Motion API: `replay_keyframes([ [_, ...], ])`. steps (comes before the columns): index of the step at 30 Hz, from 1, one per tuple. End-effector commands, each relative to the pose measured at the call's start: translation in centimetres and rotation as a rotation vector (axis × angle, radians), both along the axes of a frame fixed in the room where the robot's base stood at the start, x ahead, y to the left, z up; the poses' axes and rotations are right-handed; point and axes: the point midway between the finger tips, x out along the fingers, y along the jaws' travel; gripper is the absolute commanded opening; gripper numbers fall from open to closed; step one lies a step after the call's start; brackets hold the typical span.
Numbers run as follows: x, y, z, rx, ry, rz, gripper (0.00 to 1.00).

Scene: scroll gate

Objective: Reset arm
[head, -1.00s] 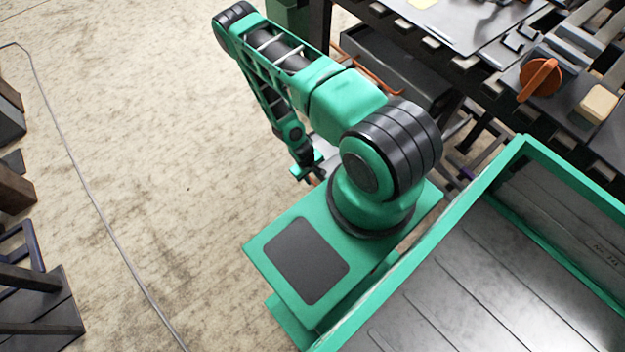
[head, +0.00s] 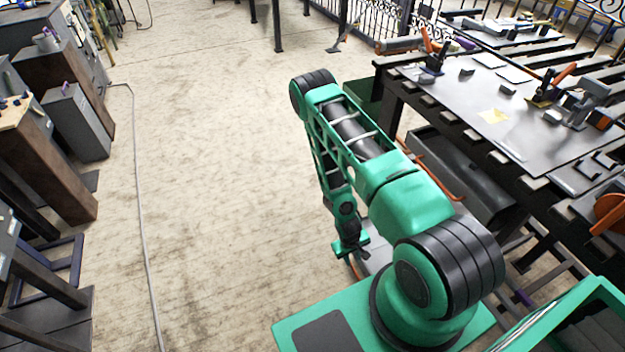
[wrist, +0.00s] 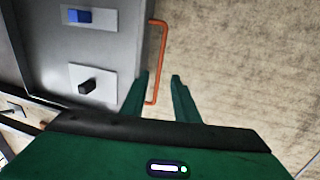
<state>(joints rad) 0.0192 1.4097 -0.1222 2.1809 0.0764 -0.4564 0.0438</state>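My green and black arm is folded, with its elbow raised at the upper left and its forearm hanging down. My gripper (head: 350,250) hangs low over the floor beside my green base, small and partly hidden in the head view. Pale floor shows between and beyond the fingers.
A metal worktable (head: 470,95) with tools stands right. Cabinets (head: 75,122) line the left. The middle floor (head: 220,150) is clear.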

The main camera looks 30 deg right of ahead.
Motion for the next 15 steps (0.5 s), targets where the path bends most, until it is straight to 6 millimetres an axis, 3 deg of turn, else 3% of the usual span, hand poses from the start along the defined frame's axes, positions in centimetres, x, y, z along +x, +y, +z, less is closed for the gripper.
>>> replay_keyframes([
  [5, 0.2, -0.1, 0.2, 0.000, -0.001, -0.001, 0.28],
  [8, 1.1, -0.2, 1.4, -0.003, -0.004, -0.007, 0.28],
  [11, 2.7, -0.8, 3.8, -0.009, -0.009, -0.024, 0.28],
  [15, 5.0, -1.7, 8.5, -0.019, -0.013, -0.055, 0.28],
])
